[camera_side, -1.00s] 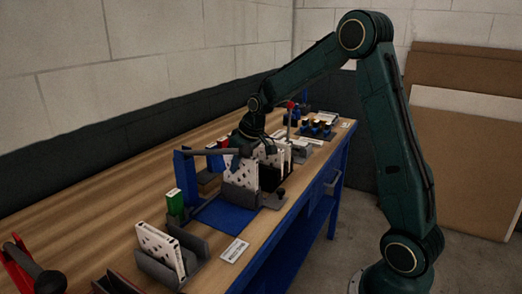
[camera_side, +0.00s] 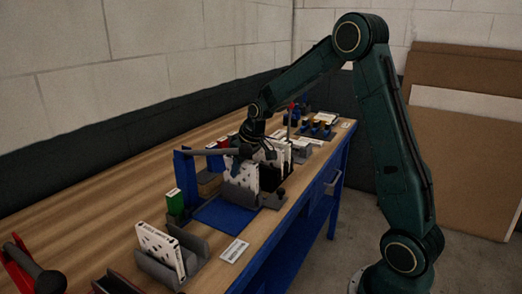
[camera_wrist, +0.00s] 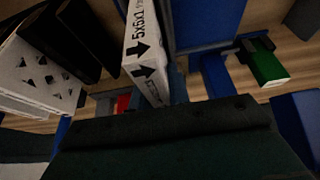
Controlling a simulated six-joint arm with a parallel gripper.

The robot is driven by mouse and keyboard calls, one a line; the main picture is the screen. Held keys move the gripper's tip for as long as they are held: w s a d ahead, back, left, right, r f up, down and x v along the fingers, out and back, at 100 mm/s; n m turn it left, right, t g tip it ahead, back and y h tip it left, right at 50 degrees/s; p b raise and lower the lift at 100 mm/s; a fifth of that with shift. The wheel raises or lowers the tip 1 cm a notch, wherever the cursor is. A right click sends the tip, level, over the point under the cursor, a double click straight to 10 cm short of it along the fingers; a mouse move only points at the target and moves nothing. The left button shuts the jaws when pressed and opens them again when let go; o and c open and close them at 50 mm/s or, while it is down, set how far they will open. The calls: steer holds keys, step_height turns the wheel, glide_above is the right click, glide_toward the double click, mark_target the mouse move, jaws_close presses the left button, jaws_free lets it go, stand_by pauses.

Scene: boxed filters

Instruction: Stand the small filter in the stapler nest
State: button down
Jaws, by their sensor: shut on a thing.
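My gripper (camera_side: 252,152) is over the stapler station on the bench in the side view, pointing down. It is shut on a small white filter box printed "5x5x1" with black arrows, seen edge-on in the wrist view (camera_wrist: 146,60). A white filter with dark perforations (camera_side: 241,174) stands just below my gripper in the side view, at the grey nest (camera_side: 238,195) behind the blue base plate (camera_side: 222,214). The stapler's blue post (camera_side: 185,178) and grey arm (camera_side: 212,151) are to the left. The fingertips and the filter's lower edge are hidden.
More white filters (camera_side: 272,152) and dark slabs stand close right of my gripper; the wrist view shows white perforated filters (camera_wrist: 35,75) too. A green box (camera_side: 175,202) is at left. Another filter (camera_side: 160,247) leans in a grey holder in front.

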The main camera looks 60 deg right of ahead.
steer(key=shift+f, duration=1)
stand_by(0.3)
steer(key=c, duration=1.3)
jaws_free()
steer(key=shift+o, duration=0.2)
steer(key=v, duration=1.3)
steer(key=shift+s+r, duration=0.15)
steer(key=shift+r, duration=0.2)
